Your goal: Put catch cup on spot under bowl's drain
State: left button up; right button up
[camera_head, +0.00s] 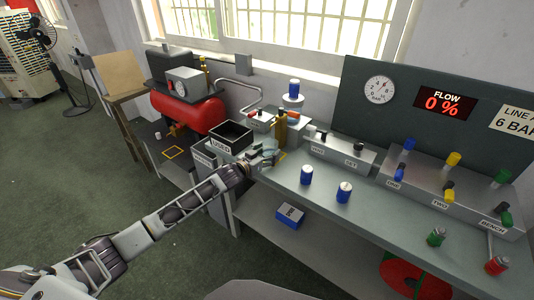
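An amber, bowl-like cylinder (281,126) hangs at the left end of the bench, beside a grey block. Part of a yellow floor mark (284,155) shows on the bench below it. My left gripper (268,157) is at that bench end, low and just left of the mark, close under the amber cylinder. Its fingers are small and overlap pale grey shapes, so I cannot tell whether they are open or hold a cup. I cannot make out the catch cup for certain. My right gripper is out of view.
A black open bin marked USED (232,137) stands just left of my gripper. Two blue canisters (306,175) stand on the bench to the right. Labelled valve blocks (340,152) line its back. A red tank (188,112) is at left.

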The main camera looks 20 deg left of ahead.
aim_at(265, 154)
pick_arm(q)
jog(key=shift+o, duration=0.7)
jog(key=shift+s+r, duration=0.1)
jog(key=shift+s+a, duration=0.2)
jog(key=shift+s, duration=0.2)
jog(key=shift+v, duration=0.9)
jog(key=shift+p+v, duration=0.3)
jog(key=shift+v, duration=1.6)
jog(key=shift+s+a+r, duration=0.1)
jog(key=shift+s+a, duration=0.05)
jog(key=shift+s, duration=0.35)
jog(key=shift+s+a+r, duration=0.15)
jog(key=shift+s+a, duration=0.05)
jog(key=shift+s, duration=0.35)
jog(key=shift+p+v, duration=0.3)
jog(key=shift+v, duration=1.25)
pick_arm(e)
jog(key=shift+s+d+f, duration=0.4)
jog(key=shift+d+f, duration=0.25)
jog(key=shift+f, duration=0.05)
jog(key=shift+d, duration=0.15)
